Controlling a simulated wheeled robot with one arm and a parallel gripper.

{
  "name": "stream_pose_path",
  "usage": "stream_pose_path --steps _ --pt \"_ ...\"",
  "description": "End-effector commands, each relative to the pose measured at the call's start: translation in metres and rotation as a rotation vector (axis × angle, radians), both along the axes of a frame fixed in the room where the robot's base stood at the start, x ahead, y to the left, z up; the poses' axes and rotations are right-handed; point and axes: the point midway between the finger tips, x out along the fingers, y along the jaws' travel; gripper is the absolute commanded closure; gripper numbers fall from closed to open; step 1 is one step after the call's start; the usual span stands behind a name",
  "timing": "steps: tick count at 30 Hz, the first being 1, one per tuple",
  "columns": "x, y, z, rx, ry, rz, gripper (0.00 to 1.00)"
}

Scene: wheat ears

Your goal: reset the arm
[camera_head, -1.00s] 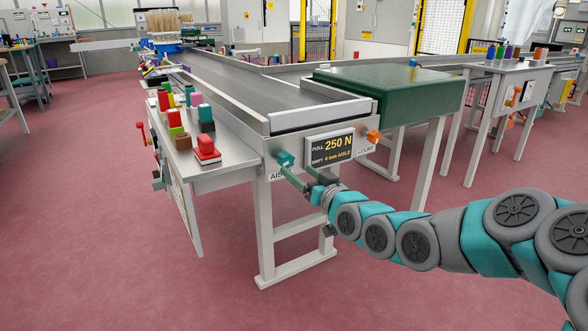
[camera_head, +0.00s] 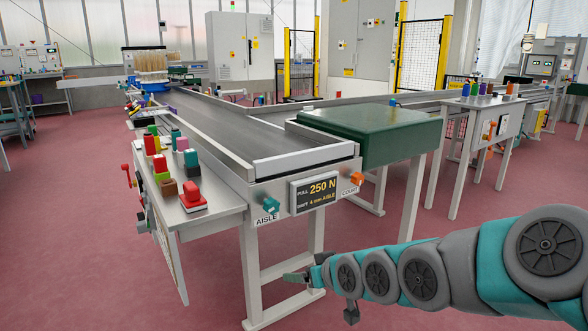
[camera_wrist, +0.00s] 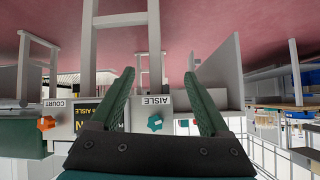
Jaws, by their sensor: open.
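My gripper (camera_head: 294,279) is low in front of the bench leg in the head view, below the bench's end panel. In the wrist view its two green fingers (camera_wrist: 159,74) are spread with nothing between them at the tips. The teal knob (camera_head: 271,207) by the AISLE label is above my gripper and apart from it; it also shows upside down between the fingers in the wrist view (camera_wrist: 154,122). My arm reaches in from the right.
The display (camera_head: 316,191) reads PULL 250 N, DRIFT 4 mm AISLE. A side shelf (camera_head: 218,203) holds several coloured blocks and a red button (camera_head: 193,196). The red floor is open at front left.

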Motion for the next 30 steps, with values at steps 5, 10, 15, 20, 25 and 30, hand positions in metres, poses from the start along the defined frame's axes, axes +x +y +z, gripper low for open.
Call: stream_pose_path --steps 5,10,15,20,25,30 --pt "-0.084 -0.05 -0.014 -0.182 0.28 -0.077 0.2" --pt "-0.183 -0.095 -0.018 -0.305 0.567 -0.186 0.2" --pt "-0.278 -0.121 -0.007 -0.357 0.821 -0.292 0.2" --pt "-0.336 -0.126 0.003 -0.362 0.976 -0.355 0.2" --pt "-0.357 -0.126 0.007 -0.357 1.033 -0.375 0.2" --pt "-0.357 -0.125 0.006 -0.357 1.036 -0.375 0.2"
